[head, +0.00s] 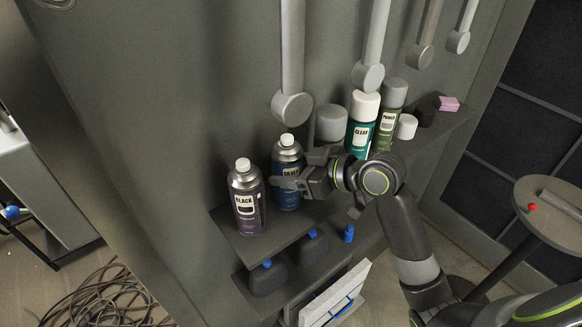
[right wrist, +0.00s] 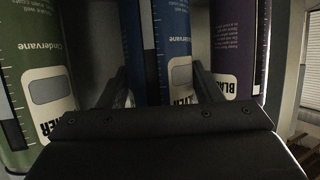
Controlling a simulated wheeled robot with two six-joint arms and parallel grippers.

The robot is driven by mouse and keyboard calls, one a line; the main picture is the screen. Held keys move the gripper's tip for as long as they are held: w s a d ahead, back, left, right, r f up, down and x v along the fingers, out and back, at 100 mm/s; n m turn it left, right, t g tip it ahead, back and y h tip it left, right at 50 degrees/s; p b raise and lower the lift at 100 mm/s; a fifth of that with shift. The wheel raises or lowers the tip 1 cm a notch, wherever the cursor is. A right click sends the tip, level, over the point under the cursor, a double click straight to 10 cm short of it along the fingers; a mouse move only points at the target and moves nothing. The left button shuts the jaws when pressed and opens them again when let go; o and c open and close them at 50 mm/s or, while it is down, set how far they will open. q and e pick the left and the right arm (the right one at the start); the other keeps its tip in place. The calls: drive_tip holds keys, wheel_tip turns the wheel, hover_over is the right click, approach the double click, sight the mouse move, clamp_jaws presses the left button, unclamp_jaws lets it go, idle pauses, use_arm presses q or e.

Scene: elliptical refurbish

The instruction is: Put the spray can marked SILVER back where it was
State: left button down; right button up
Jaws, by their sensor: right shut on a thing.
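The SILVER spray can (head: 287,195) is dark blue with a pale cap and stands upright at the left part of the wall shelf (head: 250,250). My right gripper (head: 300,178) reaches in from the right and is shut around its body. In the right wrist view the blue can (right wrist: 176,50) sits between the two fingers, its label partly hidden by the gripper. The purple BLACK spray can (head: 247,205) stands just left of it; it also shows in the right wrist view (right wrist: 232,45). Whether the SILVER can touches the shelf is hard to tell. My left gripper is not in view.
The CLEAR can (head: 360,130) and PRIMER can (head: 388,118) stand farther right on the shelf, near a grey-capped item (head: 330,123). Grey tools (head: 292,105) hang above. Dark bottles with blue tops (head: 267,278) sit below. A round table (head: 550,205) stands at right.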

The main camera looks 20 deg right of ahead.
drive_tip(key=shift+f, duration=0.15)
drive_tip(key=o, duration=1.1)
drive_tip(key=shift+r, duration=0.2)
drive_tip(key=b+v, duration=0.1)
drive_tip(key=v, duration=0.6)
drive_tip(key=shift+d, duration=0.15)
drive_tip(key=shift+v, duration=2.3)
drive_tip(key=shift+s+r, duration=0.1)
